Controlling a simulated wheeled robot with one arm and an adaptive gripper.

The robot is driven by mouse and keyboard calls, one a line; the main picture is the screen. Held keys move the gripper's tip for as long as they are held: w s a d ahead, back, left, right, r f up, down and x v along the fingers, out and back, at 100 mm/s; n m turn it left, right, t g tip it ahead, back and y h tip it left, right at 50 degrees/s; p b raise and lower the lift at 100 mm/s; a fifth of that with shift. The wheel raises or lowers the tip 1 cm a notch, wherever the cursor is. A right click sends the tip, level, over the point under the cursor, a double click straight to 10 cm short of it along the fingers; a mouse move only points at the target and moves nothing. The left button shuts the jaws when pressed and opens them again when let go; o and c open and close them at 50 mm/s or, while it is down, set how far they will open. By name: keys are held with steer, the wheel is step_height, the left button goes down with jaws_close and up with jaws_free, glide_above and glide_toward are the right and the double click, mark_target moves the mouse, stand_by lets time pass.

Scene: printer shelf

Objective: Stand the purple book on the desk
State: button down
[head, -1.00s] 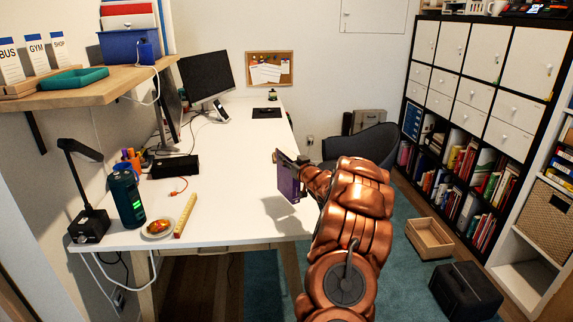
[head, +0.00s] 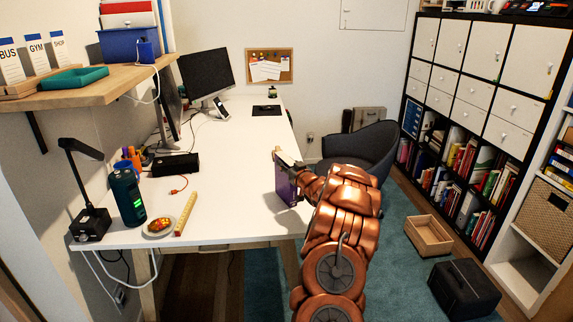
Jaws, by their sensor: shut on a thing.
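The purple book (head: 284,186) is upright at the right edge of the white desk (head: 235,203). My gripper (head: 290,166) is shut on the book's upper part, coming from the right. The book's lower edge looks at or very near the desk top; I cannot tell whether it touches. My gripper and arm hide part of the book's right side.
On the desk's left are a dark green bottle (head: 128,195), a plate of food (head: 158,227), a yellow ruler (head: 186,213), a black box (head: 175,165) and a lamp (head: 89,222). The desk's middle is clear. A dark chair (head: 372,150) stands behind my arm.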

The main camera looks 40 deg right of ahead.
steer(key=c, duration=0.8)
jaws_free()
steer(key=shift+o, duration=0.2)
steer(key=shift+r, duration=0.1)
steer(key=shift+s+a, duration=0.1)
steer(key=shift+s, duration=0.5)
steer(key=b+v, duration=0.2)
steer(key=v, duration=0.9)
steer(key=shift+w+a, duration=0.1)
